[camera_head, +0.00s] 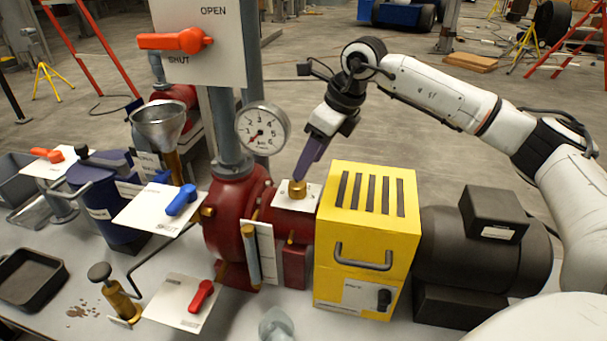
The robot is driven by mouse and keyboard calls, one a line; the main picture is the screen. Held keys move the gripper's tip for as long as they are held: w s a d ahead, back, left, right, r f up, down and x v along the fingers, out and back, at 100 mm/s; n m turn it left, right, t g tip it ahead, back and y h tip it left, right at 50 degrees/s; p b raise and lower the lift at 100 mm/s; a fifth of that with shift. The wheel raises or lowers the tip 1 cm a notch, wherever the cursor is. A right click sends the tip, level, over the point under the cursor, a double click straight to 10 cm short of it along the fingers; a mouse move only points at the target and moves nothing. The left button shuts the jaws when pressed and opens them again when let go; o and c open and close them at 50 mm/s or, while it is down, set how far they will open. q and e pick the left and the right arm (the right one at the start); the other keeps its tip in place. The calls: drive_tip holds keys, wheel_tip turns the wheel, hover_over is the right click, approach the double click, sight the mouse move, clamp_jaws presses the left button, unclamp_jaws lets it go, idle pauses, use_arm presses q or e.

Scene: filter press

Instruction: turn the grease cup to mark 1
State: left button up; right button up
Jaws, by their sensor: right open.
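The grease cup (297,189) is a small brass cap on a white plate (284,204), on top of the red housing between the red pump and the yellow guard. The marks on the plate are too small to read. My right gripper (302,177) comes down from above and behind, with its purple fingers pointing at the cup. It is open, with its tips at or just above the cup's top. I cannot tell whether the fingers touch it or straddle it. My left gripper is not in view.
The yellow guard (366,225) with a grey handle stands close right of the cup, and a dark motor (480,250) beyond it. A pressure gauge (263,128) and red pump (230,220) stand close left. Orange, blue and red levers, a funnel (160,122) and a black tray (32,278) lie farther left.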

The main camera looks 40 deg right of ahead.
drive_tip(key=shift+v, duration=1.7)
drive_tip(key=shift+f, duration=0.1)
